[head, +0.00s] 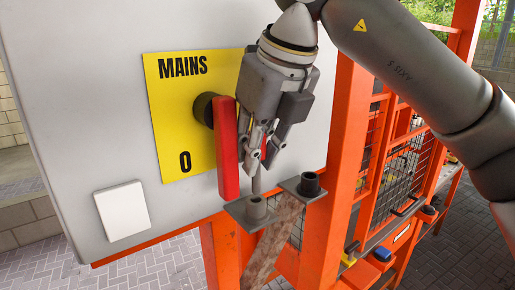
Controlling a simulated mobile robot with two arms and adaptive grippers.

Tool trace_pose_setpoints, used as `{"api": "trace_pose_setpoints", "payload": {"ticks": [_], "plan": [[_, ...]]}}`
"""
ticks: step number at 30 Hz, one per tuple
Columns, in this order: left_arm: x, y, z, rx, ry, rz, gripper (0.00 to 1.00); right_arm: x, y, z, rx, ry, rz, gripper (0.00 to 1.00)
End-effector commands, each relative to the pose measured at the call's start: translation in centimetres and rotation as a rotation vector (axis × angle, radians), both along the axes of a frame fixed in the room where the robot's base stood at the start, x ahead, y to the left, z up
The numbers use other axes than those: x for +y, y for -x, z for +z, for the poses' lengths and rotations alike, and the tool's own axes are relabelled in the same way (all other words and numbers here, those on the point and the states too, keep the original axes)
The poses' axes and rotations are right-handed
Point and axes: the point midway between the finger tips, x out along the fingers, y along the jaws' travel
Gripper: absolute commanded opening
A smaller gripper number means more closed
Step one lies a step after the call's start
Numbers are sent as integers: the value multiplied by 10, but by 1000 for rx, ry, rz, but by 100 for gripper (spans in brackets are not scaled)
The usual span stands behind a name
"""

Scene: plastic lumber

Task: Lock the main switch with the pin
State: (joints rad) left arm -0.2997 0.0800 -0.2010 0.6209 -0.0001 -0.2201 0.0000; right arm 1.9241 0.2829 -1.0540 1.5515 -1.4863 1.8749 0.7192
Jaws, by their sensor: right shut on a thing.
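The main switch has a red handle (228,150) that hangs vertically from a dark round hub (205,109) on a yellow plate (172,120) marked MAINS and 0. The handle's lower end is near the 0. My right gripper (258,160) points down just right of the handle. It is shut on the pin, seen as a thin grey rod (256,184) below the fingertips. The rod's lower end is at a grey socket (256,207) on a small bracket; I cannot tell how deep it sits. The fingers hide its upper part. My left gripper is not in view.
A second socket (309,184) with a dark opening is on another bracket to the right. Both brackets are by the orange frame (342,170). A white square plate (122,211) is on the grey cabinet (85,70). Orange mesh panels stand at right.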

Motion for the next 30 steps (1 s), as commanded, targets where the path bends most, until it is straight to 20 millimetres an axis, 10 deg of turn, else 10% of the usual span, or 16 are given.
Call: {"api": "trace_pose_setpoints", "payload": {"ticks": [10,11,16,30], "plan": [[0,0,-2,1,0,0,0,1,2,-6,8,13,8,0],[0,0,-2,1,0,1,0,1,2,-7,9,13,8,21],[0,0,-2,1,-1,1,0,1,2,-8,10,15,10,43],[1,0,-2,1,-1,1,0,2,3,-9,13,18,14,38]]}}
